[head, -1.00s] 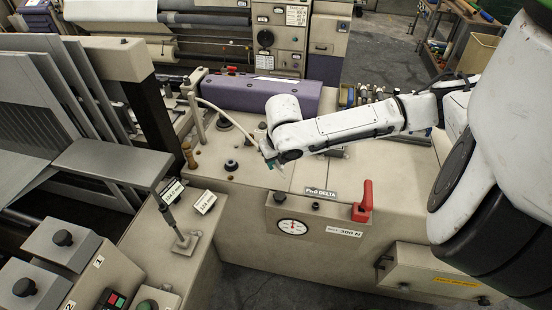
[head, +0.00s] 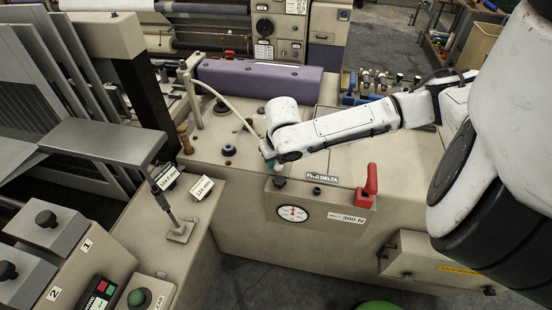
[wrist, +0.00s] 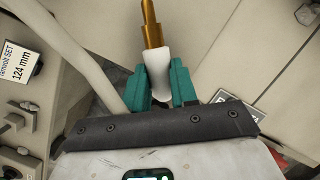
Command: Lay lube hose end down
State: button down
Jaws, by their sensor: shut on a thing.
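The lube hose is a pale, thin hose (head: 228,100) that arches from a post on the machine top to my gripper (head: 270,164). In the wrist view, my gripper (wrist: 158,82) has its teal fingers closed on the white sleeve of the hose end (wrist: 157,65). A stepped brass tip (wrist: 151,22) sticks out beyond the fingers. The pale hose (wrist: 88,52) also runs along the left of the wrist view. In the head view my gripper is near the front edge of the beige machine top (head: 235,175), and the hose end is mostly hidden by my wrist.
A purple cover (head: 262,80) lies behind. A red lever (head: 370,182), a round gauge (head: 292,213) and a Pino DELTA plate (head: 322,177) are at the front right. Knobs and a wooden peg (head: 184,139) stand on the top at left. A green object (head: 378,305) shows at the bottom edge.

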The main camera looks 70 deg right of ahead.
jog(key=shift+f+b, duration=0.45)
jog(key=shift+f, duration=0.3)
jog(key=c, duration=0.7)
grip_release()
jog(key=shift+o, duration=0.2)
jog(key=o, duration=0.5)
notch_tip(320, 180, up, 7)
jog(key=p, duration=0.6)
jog(key=shift+s, duration=0.1)
